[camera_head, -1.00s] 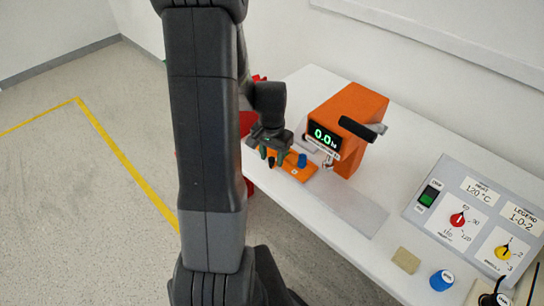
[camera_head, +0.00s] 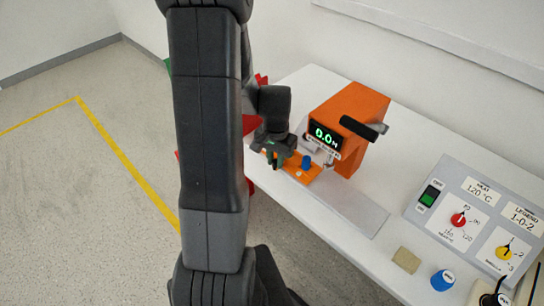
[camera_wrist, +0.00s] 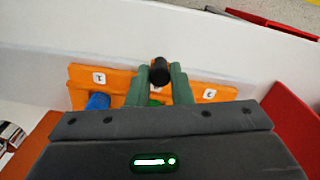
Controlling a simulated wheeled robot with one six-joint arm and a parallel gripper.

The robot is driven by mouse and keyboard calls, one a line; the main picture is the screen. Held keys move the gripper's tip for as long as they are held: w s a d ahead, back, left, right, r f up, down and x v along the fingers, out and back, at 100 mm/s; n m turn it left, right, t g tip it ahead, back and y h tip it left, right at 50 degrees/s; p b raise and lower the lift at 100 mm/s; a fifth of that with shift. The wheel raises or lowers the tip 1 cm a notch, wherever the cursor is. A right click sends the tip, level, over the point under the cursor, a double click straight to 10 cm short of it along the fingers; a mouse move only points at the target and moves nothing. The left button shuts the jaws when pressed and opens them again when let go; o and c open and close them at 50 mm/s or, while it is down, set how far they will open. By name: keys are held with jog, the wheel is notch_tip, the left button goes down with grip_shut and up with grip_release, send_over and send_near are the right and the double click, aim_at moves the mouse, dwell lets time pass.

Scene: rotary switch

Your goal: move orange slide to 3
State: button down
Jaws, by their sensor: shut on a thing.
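The orange slide (camera_head: 297,171) is a flat orange strip on the near table edge, in front of an orange box device. In the wrist view the orange slide (camera_wrist: 122,82) has a white tag "1" at its left and another tag at its right, hard to read. My gripper (camera_head: 276,160) reaches down over its left part. In the wrist view my gripper (camera_wrist: 160,84) has its green fingers closed on either side of a black knob (camera_wrist: 160,66). A blue knob (camera_head: 306,162) stands apart from the fingers; it also shows in the wrist view (camera_wrist: 97,101).
The orange device (camera_head: 357,112) with a lit display and a dark lever stands behind the slide. A grey panel (camera_head: 480,216) with dials is at the right. A beige block (camera_head: 407,260) and a blue cap (camera_head: 442,280) lie nearby.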

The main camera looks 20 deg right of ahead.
jog(key=s, duration=0.1)
jog(key=s+d, duration=0.1)
jog(key=s, duration=0.1)
jog(key=shift+d, duration=0.15)
jog(key=c, duration=1.3)
grip_release()
jog(key=shift+w, duration=0.1)
